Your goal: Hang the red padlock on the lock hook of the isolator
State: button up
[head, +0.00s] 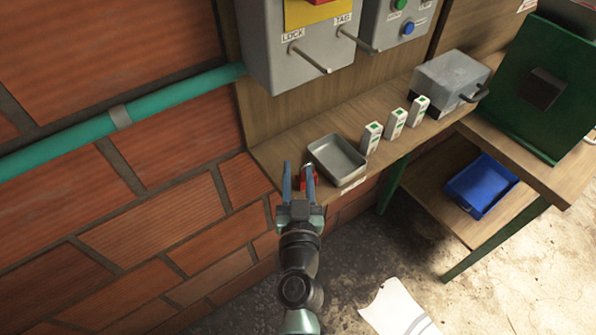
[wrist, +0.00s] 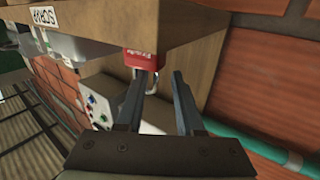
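The red padlock (head: 303,183) is at the left end of the wooden shelf, beside the metal tray. In the wrist view its red body (wrist: 140,60) shows just beyond the fingertips, nearer the left finger, with a pale shackle partly hidden behind that finger. My gripper (head: 299,167) is open, its two blue fingers apart, with the padlock showing between them in the head view. I cannot tell whether a finger touches it. The isolator (head: 290,65) is a grey box on the backboard. Its lock hook (head: 312,60) is a bare rod sticking out beside the LOCK label.
A second rod (head: 358,42) sticks out by the TAG label. On the shelf (head: 285,150) stand a grey metal tray (head: 338,163), several small white boxes (head: 396,124) and a grey case (head: 450,82). A teal pipe (head: 60,145) runs along the brick wall at left.

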jog(key=shift+s, duration=0.1)
dwell(0.3)
jog(key=s+b, duration=0.2)
jog(key=s, duration=1)
jog(key=shift+s+d+b, duration=0.15)
jog(key=shift+s+b, duration=0.25)
